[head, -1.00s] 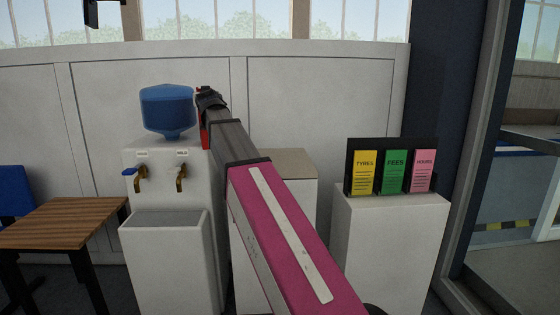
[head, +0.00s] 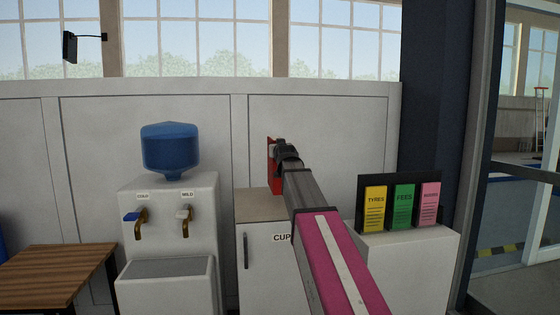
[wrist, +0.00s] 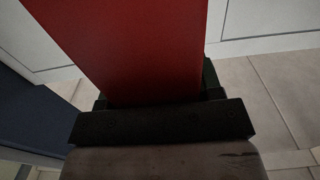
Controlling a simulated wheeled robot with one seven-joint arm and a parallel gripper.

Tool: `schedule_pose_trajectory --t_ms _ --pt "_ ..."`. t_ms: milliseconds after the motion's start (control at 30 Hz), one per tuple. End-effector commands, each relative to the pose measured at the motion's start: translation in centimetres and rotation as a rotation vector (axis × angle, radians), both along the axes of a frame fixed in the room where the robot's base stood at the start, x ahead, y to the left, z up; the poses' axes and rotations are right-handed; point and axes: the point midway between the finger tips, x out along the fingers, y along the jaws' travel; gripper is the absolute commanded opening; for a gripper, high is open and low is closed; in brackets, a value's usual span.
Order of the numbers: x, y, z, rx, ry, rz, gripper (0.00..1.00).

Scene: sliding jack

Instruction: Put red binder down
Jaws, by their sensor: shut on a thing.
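The red binder (head: 272,165) shows in the head view as a thin upright red shape at the far end of my arm. It stands out beyond my gripper (head: 283,147) and looks to be over the brown top of the white cupboard (head: 262,204). I cannot tell whether it touches that top. In the wrist view the red binder (wrist: 140,50) fills the upper middle, between the dark fingers of my gripper (wrist: 158,100). My gripper is shut on it. The binder's far end runs out of the wrist view.
A white water dispenser (head: 168,225) with a blue bottle (head: 170,150) stands left of the cupboard. A wooden table (head: 58,268) is at the far left. A white stand (head: 420,262) at right bears a black rack with yellow, green and pink binders (head: 403,206).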

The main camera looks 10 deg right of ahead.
Motion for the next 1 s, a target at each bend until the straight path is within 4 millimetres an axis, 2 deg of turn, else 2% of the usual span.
schedule_pose_trajectory --t_ms 100,267,533,933,967,1000 --pt "0.3 -0.7 -0.4 0.000 -0.003 -0.001 0.00" --pt "0.2 -0.8 -1.1 0.000 -0.002 0.000 0.00" --pt "0.2 -0.8 -4.2 0.000 -0.002 0.000 0.00" --pt "0.2 -0.8 -4.7 0.000 -0.003 0.000 0.00" --pt "0.3 -0.8 -4.8 0.000 0.000 0.000 0.69" --pt "0.3 -0.8 -4.7 0.000 0.000 0.000 0.82"
